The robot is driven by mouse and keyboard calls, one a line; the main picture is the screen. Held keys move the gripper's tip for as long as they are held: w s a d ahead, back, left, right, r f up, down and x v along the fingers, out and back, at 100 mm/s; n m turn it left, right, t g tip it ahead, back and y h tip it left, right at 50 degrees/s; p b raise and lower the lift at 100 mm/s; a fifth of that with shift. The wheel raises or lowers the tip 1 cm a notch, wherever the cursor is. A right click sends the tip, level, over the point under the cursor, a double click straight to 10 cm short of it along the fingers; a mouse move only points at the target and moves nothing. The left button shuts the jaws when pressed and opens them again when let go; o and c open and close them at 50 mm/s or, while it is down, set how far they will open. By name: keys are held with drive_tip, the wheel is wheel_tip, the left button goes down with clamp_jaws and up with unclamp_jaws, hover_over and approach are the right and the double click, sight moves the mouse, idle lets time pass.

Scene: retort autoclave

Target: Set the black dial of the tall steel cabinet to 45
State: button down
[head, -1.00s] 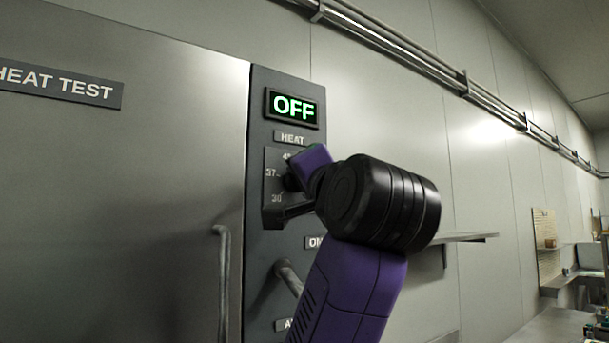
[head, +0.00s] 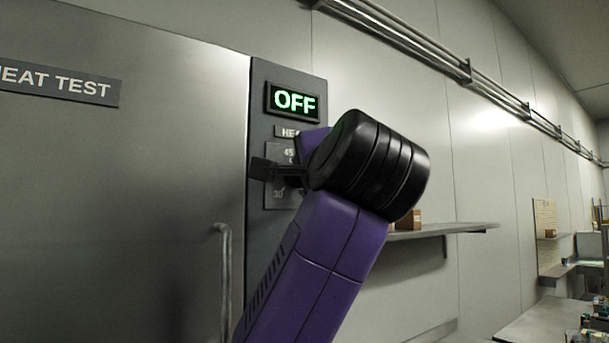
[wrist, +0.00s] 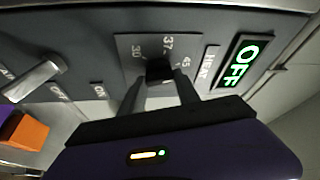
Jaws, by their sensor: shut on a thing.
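The tall steel cabinet (head: 150,190) fills the left of the head view, with a dark control panel on its right edge. A plate under the HEAT label bears the marks 30, 37 and 45. The black dial (wrist: 160,70) shows in the wrist view on that plate, between my two fingers. My gripper (wrist: 160,82) is shut on it. In the head view my gripper (head: 264,169) lies across the plate and hides the dial and the 37 mark. I cannot read for certain which mark the dial points to.
A lit display (head: 293,102) above the dial reads OFF. A grey lever (wrist: 36,80) and ON labels sit lower on the panel. A vertical door handle (head: 223,270) stands left of my arm. A wall shelf (head: 440,230) with a small box is to the right.

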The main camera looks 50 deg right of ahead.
drive_tip(key=c, duration=0.9)
unclamp_jaws()
drive_tip(key=shift+d, duration=0.1)
drive_tip(key=shift+s, duration=0.1)
drive_tip(key=b+v, duration=0.2)
drive_tip(key=v, duration=0.5)
drive_tip(key=shift+s+a+f+b, duration=0.1)
drive_tip(key=shift+s+a+b, duration=0.15)
drive_tip(key=shift+a+b, duration=0.1)
